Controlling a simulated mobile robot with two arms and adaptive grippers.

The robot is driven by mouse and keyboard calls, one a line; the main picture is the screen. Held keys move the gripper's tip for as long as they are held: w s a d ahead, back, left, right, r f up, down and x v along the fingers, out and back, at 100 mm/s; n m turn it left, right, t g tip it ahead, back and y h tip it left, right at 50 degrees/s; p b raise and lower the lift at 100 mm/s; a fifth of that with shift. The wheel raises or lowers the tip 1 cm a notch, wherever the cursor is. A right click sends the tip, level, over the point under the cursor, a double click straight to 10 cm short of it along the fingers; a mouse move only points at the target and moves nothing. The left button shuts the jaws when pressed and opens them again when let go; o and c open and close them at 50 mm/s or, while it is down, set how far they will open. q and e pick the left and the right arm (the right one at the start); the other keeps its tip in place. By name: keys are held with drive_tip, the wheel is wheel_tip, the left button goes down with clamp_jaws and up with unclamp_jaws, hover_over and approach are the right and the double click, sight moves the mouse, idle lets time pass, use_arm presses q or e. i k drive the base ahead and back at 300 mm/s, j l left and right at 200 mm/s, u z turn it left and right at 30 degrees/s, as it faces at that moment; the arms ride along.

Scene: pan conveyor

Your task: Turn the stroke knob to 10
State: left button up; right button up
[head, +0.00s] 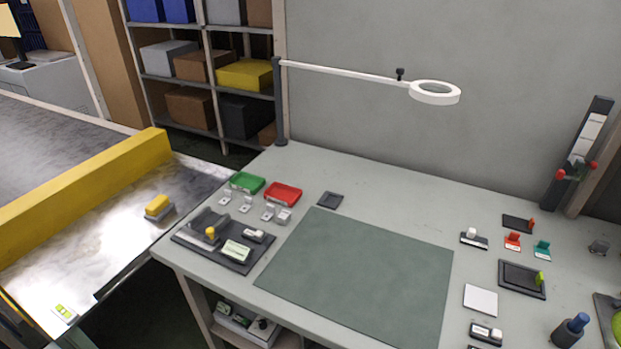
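No label reading "stroke" can be made out, and I cannot tell which part is the stroke knob. A dark panel (192,240) at the left front of the workbench carries a small yellow knob (211,233) and a pale plate with tiny unreadable writing (236,250). A blue-topped dark cylinder (577,325) stands at the lower right. A dark upright post with a white scale strip (587,135) and red knobs (592,165) stands at the far right. Neither of my grippers is in view.
A green mat (360,275) lies clear in the middle of the bench. Green (247,182) and red (283,194) trays sit behind the panel. A white ring lamp (434,93) overhangs the bench. A conveyor with a yellow bar (90,205) is at left. Several small fixtures crowd the right.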

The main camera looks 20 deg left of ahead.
sight(262, 323)
drive_tip(key=u, duration=1.1)
